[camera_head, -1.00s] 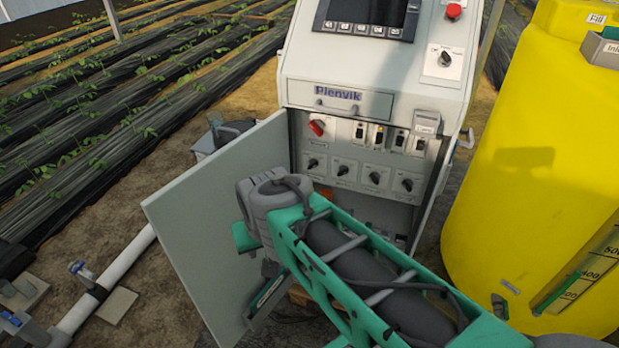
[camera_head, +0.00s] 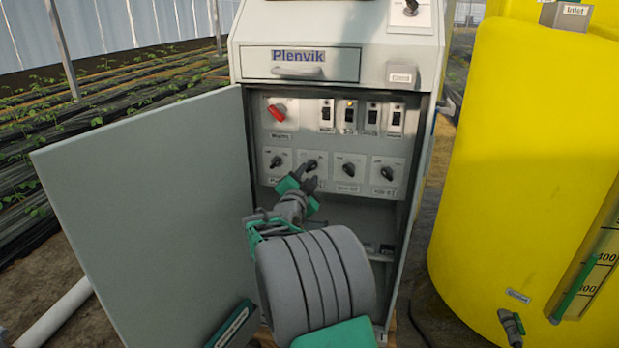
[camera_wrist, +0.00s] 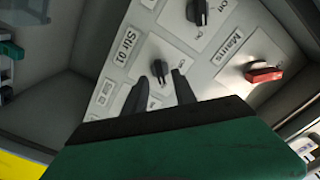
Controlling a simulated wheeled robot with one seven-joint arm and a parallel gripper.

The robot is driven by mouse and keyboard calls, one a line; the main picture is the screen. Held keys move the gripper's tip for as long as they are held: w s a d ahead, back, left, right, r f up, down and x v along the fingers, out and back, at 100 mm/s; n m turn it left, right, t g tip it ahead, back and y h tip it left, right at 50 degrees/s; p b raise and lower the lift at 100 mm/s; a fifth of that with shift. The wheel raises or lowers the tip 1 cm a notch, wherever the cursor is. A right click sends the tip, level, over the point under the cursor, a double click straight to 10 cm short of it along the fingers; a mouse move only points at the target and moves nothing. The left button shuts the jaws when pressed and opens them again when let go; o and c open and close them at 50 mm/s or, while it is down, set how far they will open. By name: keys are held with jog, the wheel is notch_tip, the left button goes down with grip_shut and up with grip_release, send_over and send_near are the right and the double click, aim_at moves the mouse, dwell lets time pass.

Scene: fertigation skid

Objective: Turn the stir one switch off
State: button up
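The Stir 01 switch is a black rotary knob (camera_wrist: 160,70) on a pale plate, with its label (camera_wrist: 128,45) beside it in the wrist view. In the head view it is the second knob (camera_head: 311,163) from the left in the lower row, partly hidden by my gripper. My gripper (camera_head: 305,180) points at this knob from below and in front. In the wrist view my gripper's two dark fingers (camera_wrist: 158,88) are apart, with the knob just beyond the tips and between them. I cannot tell whether they touch it, nor clearly which way its handle points.
The red Mains switch (camera_head: 277,112) sits upper left. The Pump knob (camera_head: 277,161) is left of Stir 01; two more knobs (camera_head: 348,170) are to the right. Rocker switches (camera_head: 350,116) line the top. The cabinet door (camera_head: 150,200) stands open at left; a yellow tank (camera_head: 520,150) stands at right.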

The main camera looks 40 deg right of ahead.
aim_at(310, 169)
jog(key=shift+x, duration=1.55)
jog(key=shift+a, duration=0.1)
jog(key=shift+c, duration=0.4)
grip_shut()
